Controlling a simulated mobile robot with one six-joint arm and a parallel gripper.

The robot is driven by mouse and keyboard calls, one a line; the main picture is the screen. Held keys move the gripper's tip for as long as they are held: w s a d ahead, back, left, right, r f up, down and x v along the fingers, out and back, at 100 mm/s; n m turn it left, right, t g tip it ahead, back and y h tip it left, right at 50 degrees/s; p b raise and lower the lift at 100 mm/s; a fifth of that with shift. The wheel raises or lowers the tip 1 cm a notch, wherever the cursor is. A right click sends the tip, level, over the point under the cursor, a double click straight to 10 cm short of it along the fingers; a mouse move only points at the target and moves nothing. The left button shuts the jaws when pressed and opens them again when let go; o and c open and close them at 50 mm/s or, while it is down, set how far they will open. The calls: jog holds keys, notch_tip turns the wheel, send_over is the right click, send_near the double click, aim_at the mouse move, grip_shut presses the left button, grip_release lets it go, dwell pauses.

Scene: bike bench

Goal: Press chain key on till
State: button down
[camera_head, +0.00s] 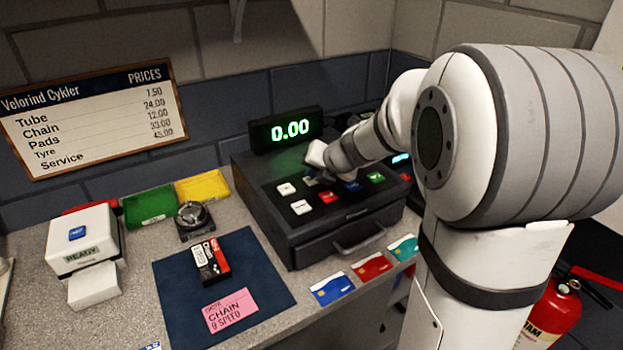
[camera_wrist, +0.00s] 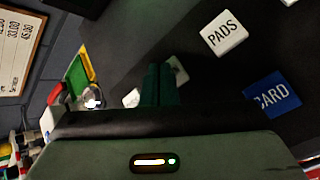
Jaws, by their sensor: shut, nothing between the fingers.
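The black till (camera_head: 290,225) stands on the counter, and its green display reads 0.00. Its sloped top carries white, red, blue and green keys. In the wrist view the PADS key (camera_wrist: 224,33) and the blue CARD key (camera_wrist: 272,95) are readable. My gripper (camera_wrist: 160,70) is shut and empty, with its dark fingers over the key area. A white key (camera_wrist: 177,70) is partly hidden behind the fingers, and another white key (camera_wrist: 131,98) shows to their left. Their labels are not readable, so I cannot tell which is chain. Contact with a key cannot be made out.
A dark blue mat (camera_head: 180,293) holds a small box (camera_head: 211,262) and a pink CHAIN 9 SPEED card (camera_head: 230,311). Several bank cards lie before the till, including a red one (camera_head: 371,267). A white READY device (camera_head: 82,240) stands left. A price board (camera_head: 95,117) hangs behind.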

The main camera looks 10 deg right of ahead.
jog(key=shift+f, duration=0.15)
jog(key=shift+r+p, duration=0.6)
jog(key=shift+p, duration=0.1)
notch_tip(320, 180, up, 6)
jog(key=p, duration=0.7)
dwell(0.7)
